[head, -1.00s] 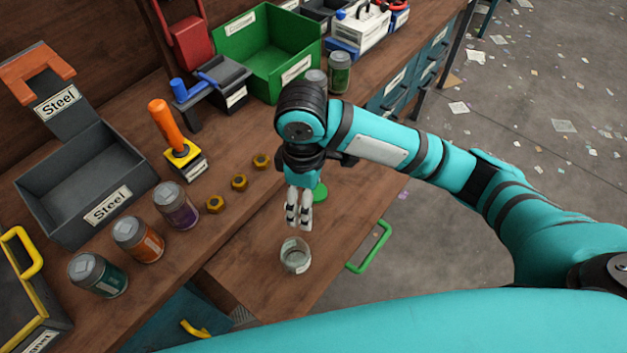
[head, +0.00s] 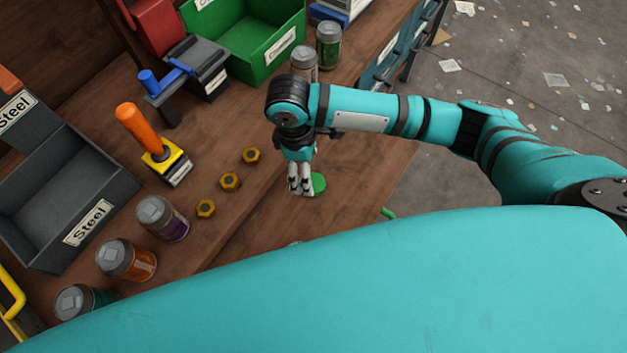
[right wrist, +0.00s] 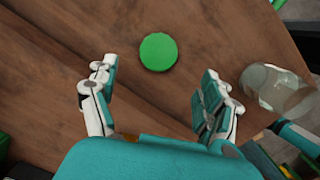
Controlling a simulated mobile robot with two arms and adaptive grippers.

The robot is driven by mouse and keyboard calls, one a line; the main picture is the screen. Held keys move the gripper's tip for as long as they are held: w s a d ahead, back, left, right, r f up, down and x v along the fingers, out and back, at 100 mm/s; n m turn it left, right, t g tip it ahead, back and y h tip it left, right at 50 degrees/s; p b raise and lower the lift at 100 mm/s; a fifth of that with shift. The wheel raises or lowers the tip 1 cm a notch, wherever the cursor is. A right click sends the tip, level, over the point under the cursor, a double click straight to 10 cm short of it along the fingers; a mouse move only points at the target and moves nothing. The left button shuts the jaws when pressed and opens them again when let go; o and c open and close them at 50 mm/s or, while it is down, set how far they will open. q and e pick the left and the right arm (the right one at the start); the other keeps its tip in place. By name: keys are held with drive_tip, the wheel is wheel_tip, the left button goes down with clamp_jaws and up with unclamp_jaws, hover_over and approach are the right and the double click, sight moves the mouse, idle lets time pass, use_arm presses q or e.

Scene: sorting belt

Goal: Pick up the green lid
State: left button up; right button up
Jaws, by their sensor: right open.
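The green lid (head: 319,184) lies flat on the wooden worktop, just right of my right gripper's fingers in the head view. In the right wrist view, the lid (right wrist: 158,52) is a full round disc, ahead of and between the spread fingers, touching neither. My right gripper (head: 302,191) points down beside the lid. In the right wrist view, this gripper (right wrist: 160,80) is open with nothing between its fingers. My left gripper is in no view.
A clear glass jar (right wrist: 275,88) stands close to the right finger in the wrist view. A green bin (head: 255,50) is behind. My teal body hides the front of the bench.

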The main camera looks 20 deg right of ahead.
sight(314, 183)
drive_tip(key=shift+s+f, duration=0.1)
drive_tip(key=shift+f, duration=0.65)
drive_tip(key=shift+d+f, duration=0.15)
drive_tip(key=shift+f, duration=0.1)
drive_tip(key=f, duration=0.1)
drive_tip(key=d+f, duration=0.1)
drive_tip(key=f, duration=0.1)
drive_tip(key=shift+f, duration=0.8)
drive_tip(key=c, duration=0.6)
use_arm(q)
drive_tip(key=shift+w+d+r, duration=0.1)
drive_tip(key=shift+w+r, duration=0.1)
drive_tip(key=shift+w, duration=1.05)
use_arm(e)
drive_tip(key=shift+c, duration=1.1)
drive_tip(key=shift+r, duration=0.1)
